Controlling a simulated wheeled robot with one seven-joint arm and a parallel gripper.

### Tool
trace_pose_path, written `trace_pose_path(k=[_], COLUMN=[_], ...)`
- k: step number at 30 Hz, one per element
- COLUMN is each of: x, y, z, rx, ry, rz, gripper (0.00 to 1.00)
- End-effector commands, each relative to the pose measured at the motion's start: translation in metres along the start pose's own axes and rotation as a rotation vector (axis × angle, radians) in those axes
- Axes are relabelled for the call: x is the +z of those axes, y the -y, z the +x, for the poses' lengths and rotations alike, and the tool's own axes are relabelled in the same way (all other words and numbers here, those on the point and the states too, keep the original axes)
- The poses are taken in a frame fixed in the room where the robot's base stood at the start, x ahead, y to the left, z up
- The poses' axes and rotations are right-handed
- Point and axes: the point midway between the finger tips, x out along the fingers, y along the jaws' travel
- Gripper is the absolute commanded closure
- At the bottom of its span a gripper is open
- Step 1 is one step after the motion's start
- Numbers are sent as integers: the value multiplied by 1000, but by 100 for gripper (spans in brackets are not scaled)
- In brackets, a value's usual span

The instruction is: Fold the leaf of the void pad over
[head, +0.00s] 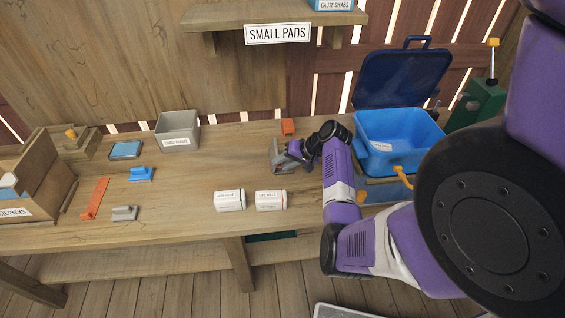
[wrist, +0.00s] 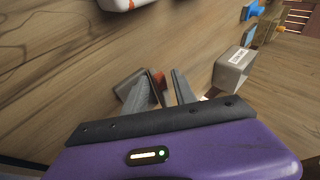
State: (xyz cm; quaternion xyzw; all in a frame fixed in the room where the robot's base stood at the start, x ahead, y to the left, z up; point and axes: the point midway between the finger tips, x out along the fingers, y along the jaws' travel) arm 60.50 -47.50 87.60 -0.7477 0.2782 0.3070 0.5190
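My gripper (head: 281,158) is low over the middle of the bench, to the left of the blue bin. In the wrist view its two grey fingers (wrist: 160,78) stand apart, with a gap between them. A small grey piece (wrist: 129,82) lies behind the left finger, and a small red piece (wrist: 159,84) shows between the fingers. The red-orange block (head: 288,127) is on the bench just beyond my gripper. I cannot read the word void on anything, and I cannot tell whether these parts form the pad or how its leaf lies. Contact is not clear.
The blue bin (head: 392,130) stands right with its lid (head: 402,78) up. A grey bin (head: 178,132), a blue-topped pad (head: 125,150) and handled pieces (head: 141,174) (head: 125,213) are left. A shelf (head: 265,16) hangs above.

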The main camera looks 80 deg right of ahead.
Motion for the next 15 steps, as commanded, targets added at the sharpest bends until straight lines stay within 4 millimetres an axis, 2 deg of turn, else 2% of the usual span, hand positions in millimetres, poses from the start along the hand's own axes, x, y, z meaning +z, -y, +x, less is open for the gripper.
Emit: trace_pose_path(k=[15], x=[27], y=[0], z=[-24], rx=[1], ry=[0], rz=[0], gripper=[67])
